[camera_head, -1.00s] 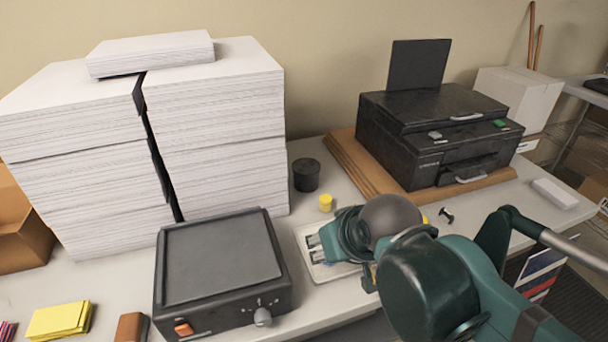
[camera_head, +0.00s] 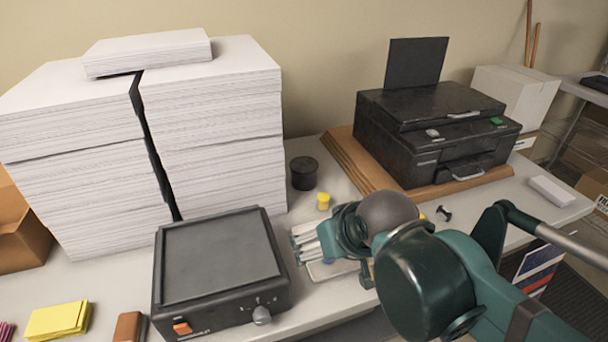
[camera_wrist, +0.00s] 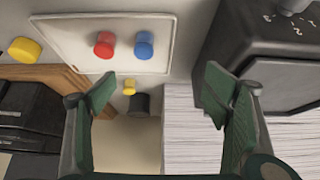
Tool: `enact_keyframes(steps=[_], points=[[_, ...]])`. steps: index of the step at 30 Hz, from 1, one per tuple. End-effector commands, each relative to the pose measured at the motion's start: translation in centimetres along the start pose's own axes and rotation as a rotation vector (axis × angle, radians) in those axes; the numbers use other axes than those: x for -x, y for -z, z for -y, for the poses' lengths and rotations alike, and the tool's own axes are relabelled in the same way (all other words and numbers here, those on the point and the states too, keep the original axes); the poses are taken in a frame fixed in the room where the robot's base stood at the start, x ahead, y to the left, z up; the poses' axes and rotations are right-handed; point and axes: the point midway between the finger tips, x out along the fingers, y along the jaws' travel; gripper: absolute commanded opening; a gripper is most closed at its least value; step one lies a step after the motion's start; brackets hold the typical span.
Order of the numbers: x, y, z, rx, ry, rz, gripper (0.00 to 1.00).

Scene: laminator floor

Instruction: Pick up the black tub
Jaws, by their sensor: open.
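The black tub (camera_head: 304,173) is a short dark cylinder with a lid. It stands upright on the table between the paper stacks and the printer. In the wrist view the black tub (camera_wrist: 140,105) shows small, between my fingers but farther off. My gripper (camera_head: 303,243) is open and empty, over the white tray near the table's front, nearer the head camera than the tub and not touching it. In the wrist view the fingers of my gripper (camera_wrist: 160,93) are spread wide.
A yellow cap (camera_head: 323,201) stands close in front of the tub. A laminator (camera_head: 220,265) is beside my gripper. The white tray (camera_wrist: 75,45) holds red (camera_wrist: 104,45) and blue (camera_wrist: 144,45) caps.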

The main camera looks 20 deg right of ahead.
Motion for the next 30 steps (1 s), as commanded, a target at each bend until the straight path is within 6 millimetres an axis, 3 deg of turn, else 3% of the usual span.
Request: enact_keyframes(steps=[8,30], points=[[0.7,2.7,-0.3,0.041,-0.003,0.032,0.76],[0.6,14.4,-2.3,0.251,0.008,0.195,0.76]])
